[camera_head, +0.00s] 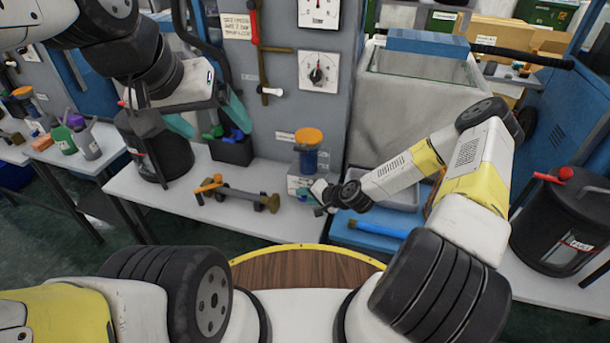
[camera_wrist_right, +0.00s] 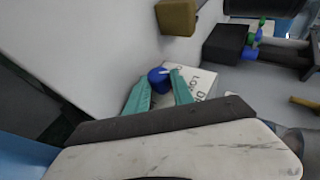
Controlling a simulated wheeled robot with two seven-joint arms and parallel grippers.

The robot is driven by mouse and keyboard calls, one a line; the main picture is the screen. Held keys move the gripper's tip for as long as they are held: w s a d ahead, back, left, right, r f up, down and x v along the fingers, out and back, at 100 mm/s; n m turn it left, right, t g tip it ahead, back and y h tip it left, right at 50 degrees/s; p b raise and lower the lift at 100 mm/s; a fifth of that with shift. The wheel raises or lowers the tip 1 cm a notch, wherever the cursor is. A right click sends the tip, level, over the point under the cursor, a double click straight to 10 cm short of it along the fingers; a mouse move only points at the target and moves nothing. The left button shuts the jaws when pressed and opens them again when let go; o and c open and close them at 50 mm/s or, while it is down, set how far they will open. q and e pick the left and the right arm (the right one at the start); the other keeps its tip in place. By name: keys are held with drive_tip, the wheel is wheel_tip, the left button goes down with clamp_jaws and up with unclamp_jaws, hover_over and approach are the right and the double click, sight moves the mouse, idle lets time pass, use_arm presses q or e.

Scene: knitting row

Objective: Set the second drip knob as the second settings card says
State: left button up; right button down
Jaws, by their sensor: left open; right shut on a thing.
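The drip knob (camera_wrist_right: 160,77) is a small blue round knob with a white pointer line, on a pale box (camera_wrist_right: 203,82) with partly readable lettering, "LOW" among it. My right gripper (camera_wrist_right: 161,82) has its teal fingertips on either side of the knob and is shut on it. In the head view my right gripper (camera_head: 318,197) is at the pale box (camera_head: 300,183) below an orange-topped blue jar, and hides the knob. A settings card (camera_head: 238,26) hangs on the grey panel; its small text is hard to read. My left gripper (camera_head: 208,118) is open and empty, above the table's left part.
A blue tray area (camera_head: 370,228) lies right of the knob box. A fuel can (camera_head: 560,225) stands far right.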

drive_tip(key=shift+f, duration=0.1)
drive_tip(key=c, duration=1.1)
unclamp_jaws()
drive_tip(key=v, duration=0.7)
drive_tip(key=shift+s+d+r, duration=0.15)
drive_tip(key=shift+s+r, duration=0.05)
drive_tip(key=shift+r, duration=0.1)
